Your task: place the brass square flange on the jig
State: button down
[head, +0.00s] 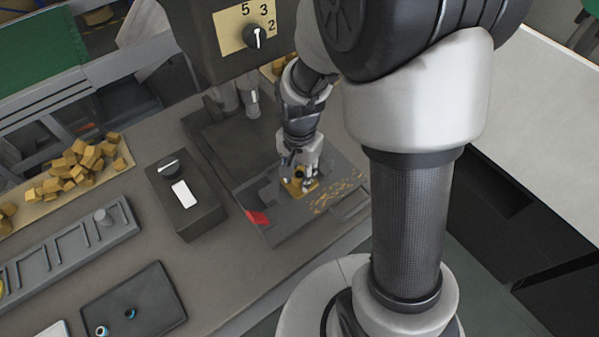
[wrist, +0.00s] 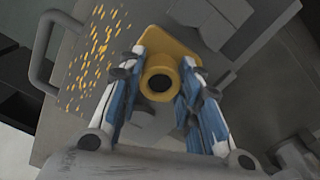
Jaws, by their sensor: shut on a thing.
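My gripper (head: 299,179) is shut on the brass square flange (head: 293,190). In the wrist view the flange (wrist: 185,46) is a yellow square plate with a round raised collar and a dark bore, and the blue-and-white fingers of my gripper (wrist: 163,70) are on either side of the collar. The flange is over a grey plate (head: 290,228) with grey blocks (wrist: 222,22) on it, which looks like the jig. I cannot tell whether the flange touches it. The fingers hide part of the flange.
Brass chips (head: 338,192) litter the plate, near a handle (head: 352,207) and a red part (head: 258,217). A dark switch box (head: 187,203) stands to the left. A dial panel (head: 244,28) overhangs behind. A slotted rack (head: 70,247) and dark tray (head: 150,305) lie front left.

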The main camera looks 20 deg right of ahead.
aim_at(300, 175)
jog(key=c, duration=1.2)
grip_release()
jog(key=shift+f, duration=0.1)
jog(key=shift+o, duration=0.2)
notch_tip(300, 175, up, 12)
jog(key=p, duration=0.4)
jog(key=s+r+n+t, duration=0.4)
jog(key=s+r+n, duration=0.6)
jog(key=s+r, duration=0.3)
jog(key=shift+s+r+t, duration=0.2)
jog(key=shift+s+t, duration=0.1)
jog(key=shift+s, duration=0.7)
